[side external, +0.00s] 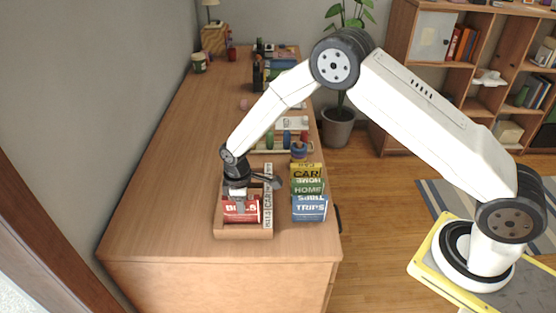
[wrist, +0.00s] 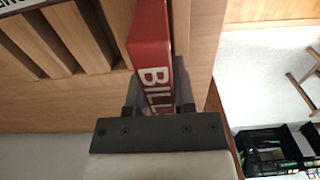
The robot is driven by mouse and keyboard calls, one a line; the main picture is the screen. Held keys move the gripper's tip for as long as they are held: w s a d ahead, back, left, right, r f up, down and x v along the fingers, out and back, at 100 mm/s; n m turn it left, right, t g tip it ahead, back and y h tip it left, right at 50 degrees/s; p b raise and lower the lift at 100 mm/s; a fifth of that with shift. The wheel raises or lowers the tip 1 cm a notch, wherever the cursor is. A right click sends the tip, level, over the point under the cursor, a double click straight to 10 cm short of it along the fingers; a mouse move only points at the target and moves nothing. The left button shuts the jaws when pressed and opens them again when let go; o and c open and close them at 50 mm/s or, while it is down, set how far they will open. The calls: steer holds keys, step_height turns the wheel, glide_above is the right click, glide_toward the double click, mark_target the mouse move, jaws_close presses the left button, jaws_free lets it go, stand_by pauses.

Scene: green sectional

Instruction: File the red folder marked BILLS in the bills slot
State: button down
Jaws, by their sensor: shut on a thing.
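The red folder marked BILLS (side external: 241,212) is upright over the near left part of a wooden slotted holder (side external: 243,232). My gripper (side external: 237,200) is shut on the folder's top. In the wrist view, the red folder (wrist: 152,50) stands between the two fingers of my gripper (wrist: 158,100), its white letters partly hidden. The holder's wooden dividers and dark empty slots (wrist: 62,38) show to the left of the folder. A white lettered strip (side external: 268,195) runs along the holder's right side. The folder's lower edge is hidden, so I cannot tell how deep it sits.
Several folders, yellow, green and blue, marked CAR, HOME and TRIPS (side external: 308,194), stand just right of the holder. Bottles and small items (side external: 285,140) lie farther back. The desk (side external: 170,185) is clear on the left. A black crate (wrist: 270,150) is on the floor.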

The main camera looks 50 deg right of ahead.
steer(key=shift+f, duration=1.45)
steer(key=shift+f, duration=0.1)
steer(key=shift+c, duration=1.8)
jaws_free()
steer(key=shift+r, duration=3.9)
steer(key=shift+r, duration=0.1)
